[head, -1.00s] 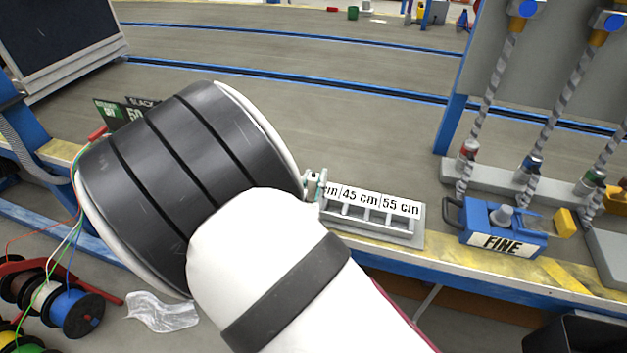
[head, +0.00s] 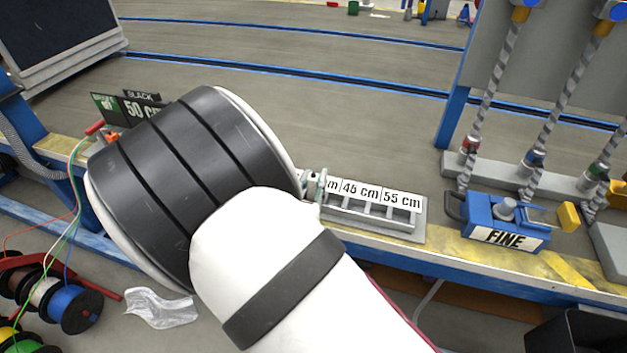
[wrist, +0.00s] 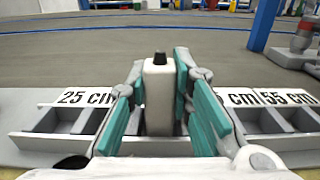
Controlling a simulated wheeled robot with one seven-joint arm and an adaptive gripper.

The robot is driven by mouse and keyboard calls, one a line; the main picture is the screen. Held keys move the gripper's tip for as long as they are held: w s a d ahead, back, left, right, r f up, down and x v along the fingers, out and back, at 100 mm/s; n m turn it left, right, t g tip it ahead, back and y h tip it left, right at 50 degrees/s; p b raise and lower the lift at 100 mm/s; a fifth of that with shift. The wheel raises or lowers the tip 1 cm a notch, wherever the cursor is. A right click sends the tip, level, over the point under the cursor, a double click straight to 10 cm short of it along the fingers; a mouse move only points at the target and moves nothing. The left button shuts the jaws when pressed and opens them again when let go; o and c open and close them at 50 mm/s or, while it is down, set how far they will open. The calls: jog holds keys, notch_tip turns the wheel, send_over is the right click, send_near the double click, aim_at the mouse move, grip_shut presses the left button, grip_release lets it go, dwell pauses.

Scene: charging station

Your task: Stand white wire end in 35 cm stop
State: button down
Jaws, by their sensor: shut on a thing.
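The white wire end (wrist: 158,95), a pale upright block with a dark tip, stands between the teal pads of my gripper (wrist: 161,108) in the wrist view. My gripper is shut on it. They are at the grey stop rack (wrist: 22,140), between the 25 cm label (wrist: 86,97) and the partly covered 45 cm label. My gripper and the wire end hide the 35 cm label, and I cannot tell how deep the wire end's foot sits in that stop. In the head view, my arm covers the rack's left part; its right part (head: 412,232) shows.
A blue box marked FINE (head: 503,222) stands right of the rack near the striped bench edge. Twisted cables hang behind it. Wire spools (head: 68,305) are at lower left. The floor behind the rack is clear.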

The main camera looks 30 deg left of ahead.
jog(key=shift+f+b, duration=0.3)
jog(key=shift+f, duration=0.2)
jog(key=c, duration=1.3)
grip_release()
jog(key=shift+c, duration=0.2)
jog(key=v, duration=1.2)
